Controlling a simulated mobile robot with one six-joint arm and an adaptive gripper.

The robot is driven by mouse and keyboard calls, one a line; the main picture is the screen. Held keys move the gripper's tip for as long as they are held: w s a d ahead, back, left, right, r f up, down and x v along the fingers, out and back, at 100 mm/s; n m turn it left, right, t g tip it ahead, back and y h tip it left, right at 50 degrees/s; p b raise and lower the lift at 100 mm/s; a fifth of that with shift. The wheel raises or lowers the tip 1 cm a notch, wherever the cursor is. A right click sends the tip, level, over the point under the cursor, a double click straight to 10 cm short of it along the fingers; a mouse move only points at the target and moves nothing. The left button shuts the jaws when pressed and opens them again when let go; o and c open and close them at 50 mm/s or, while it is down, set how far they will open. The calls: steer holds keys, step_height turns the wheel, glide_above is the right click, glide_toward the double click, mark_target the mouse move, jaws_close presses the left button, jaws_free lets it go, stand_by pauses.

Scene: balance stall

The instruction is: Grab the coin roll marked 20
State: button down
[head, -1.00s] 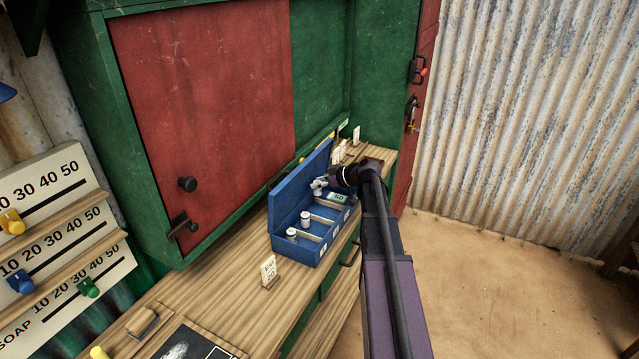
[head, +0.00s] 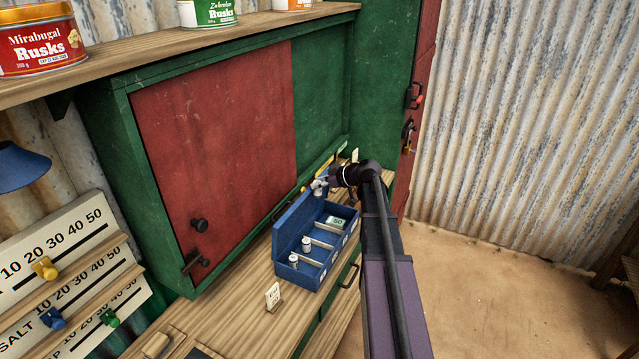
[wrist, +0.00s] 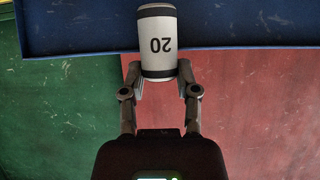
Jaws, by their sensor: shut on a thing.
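The coin roll marked 20 (wrist: 158,38) is a white cylinder with dark bands near its ends. In the wrist view its number appears upside down. My gripper (wrist: 160,75) is shut on it, with one finger on each side. In the head view my gripper (head: 320,187) is above the far part of the blue box (head: 300,283), near its raised lid. The roll is too small there to read. Two other pale rolls stand in the box's nearer compartments, one (head: 306,243) behind the other (head: 293,260). Their marks are not readable.
A card marked 50 (head: 338,222) lies in the box's far compartment. A small price card (head: 272,296) stands on the wooden counter (head: 245,318) in front of the box. The red and green cabinet (head: 215,140) rises behind. Open floor lies to the right.

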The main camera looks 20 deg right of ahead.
steer(key=shift+r+p, duration=4.2)
steer(key=shift+r, duration=0.45)
steer(key=shift+f, duration=0.1)
